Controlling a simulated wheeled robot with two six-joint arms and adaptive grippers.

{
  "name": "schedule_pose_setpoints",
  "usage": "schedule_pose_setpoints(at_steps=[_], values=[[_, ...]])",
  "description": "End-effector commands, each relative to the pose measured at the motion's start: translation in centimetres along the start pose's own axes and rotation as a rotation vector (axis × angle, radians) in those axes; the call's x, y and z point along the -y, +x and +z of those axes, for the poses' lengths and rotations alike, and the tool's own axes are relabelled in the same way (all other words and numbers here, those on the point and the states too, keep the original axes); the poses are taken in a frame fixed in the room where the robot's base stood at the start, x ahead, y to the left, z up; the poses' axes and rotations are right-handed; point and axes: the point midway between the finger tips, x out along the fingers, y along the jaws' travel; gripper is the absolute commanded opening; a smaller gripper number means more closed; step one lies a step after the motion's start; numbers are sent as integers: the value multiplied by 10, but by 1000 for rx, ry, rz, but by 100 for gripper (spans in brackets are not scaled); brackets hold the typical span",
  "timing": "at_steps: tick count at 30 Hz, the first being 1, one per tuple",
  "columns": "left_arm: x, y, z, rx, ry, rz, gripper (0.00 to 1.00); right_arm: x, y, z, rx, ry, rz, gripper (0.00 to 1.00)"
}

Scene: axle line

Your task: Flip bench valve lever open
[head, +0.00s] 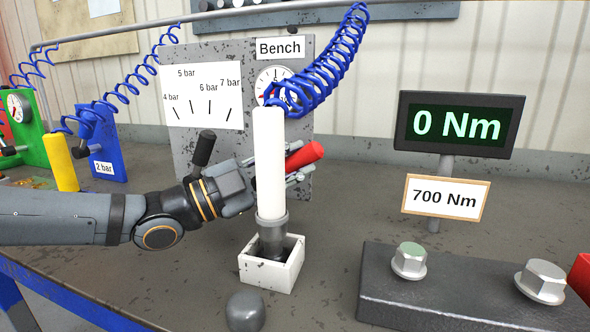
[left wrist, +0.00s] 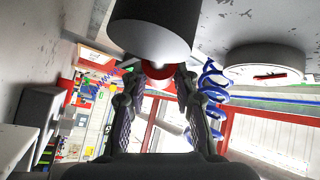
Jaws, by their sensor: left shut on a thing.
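The grey Bench panel (head: 190,55) stands behind the white tool, with a pressure scale and a round gauge (head: 272,82). The red valve lever (head: 307,156) points to the right and slightly up in the head view; its inner end is hidden behind the white tool. My left gripper (head: 297,166) reaches behind the white tool, its fingertips showing at the lever. In the left wrist view, my left gripper (left wrist: 164,84) has its fingers on both sides of the red lever (left wrist: 158,71), below a dark round knob (left wrist: 150,35). My right gripper is out of view.
The white tool (head: 269,160) stands upright in a white holder (head: 272,265), close to my left gripper, with a coiled blue hose (head: 325,65) above. A black knob (head: 203,148) stands above my wrist. A display (head: 458,124) and a bolt block (head: 450,290) are at right.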

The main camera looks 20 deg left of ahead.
Motion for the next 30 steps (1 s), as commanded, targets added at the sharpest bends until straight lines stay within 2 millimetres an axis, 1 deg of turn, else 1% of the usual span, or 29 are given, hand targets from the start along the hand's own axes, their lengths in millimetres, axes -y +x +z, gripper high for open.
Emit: schedule_pose_setpoints(at_steps=[14,15,20,28,30], values=[[1,0,0,-4,-15,-12,0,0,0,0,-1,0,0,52],[1,0,0,-4,-15,-12,30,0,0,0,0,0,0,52],[1,0,0,-4,-14,-12,52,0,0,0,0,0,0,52],[2,0,0,-4,-12,-12,52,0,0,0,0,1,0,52],[5,1,-2,-4,-9,-12,52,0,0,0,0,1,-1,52]])
